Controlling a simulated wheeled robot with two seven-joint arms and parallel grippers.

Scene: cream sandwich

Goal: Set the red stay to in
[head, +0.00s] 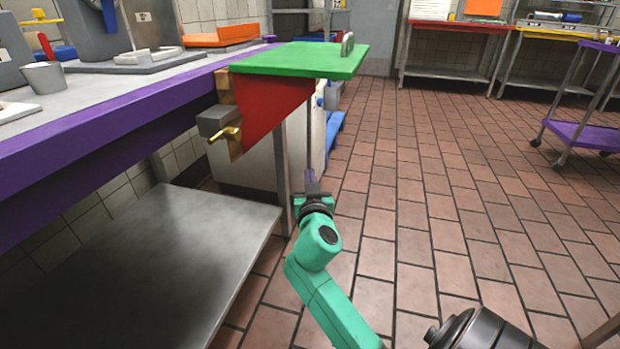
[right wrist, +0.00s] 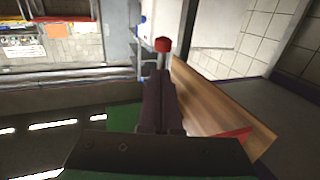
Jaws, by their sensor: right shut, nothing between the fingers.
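The red stay (head: 268,103) is a red triangular panel under the green flap (head: 310,60). It stands out from the counter's end and reaches under the flap, which lies level. My right gripper (head: 312,178) is below the flap, to the right of the stay's lower part. Its fingers (right wrist: 160,95) are shut and empty. In the right wrist view a wooden face with a red edge (right wrist: 236,133) lies just right of the fingers. A small red-tipped post (right wrist: 163,45) shows beyond the fingertips; what it belongs to is unclear. My left gripper is not in view.
A brass lever (head: 228,134) on a grey block (head: 214,120) sits left of the stay. The purple-edged counter (head: 120,125) and a lower metal shelf (head: 150,260) fill the left. Tiled floor on the right is open, with a purple cart (head: 580,132) farther off.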

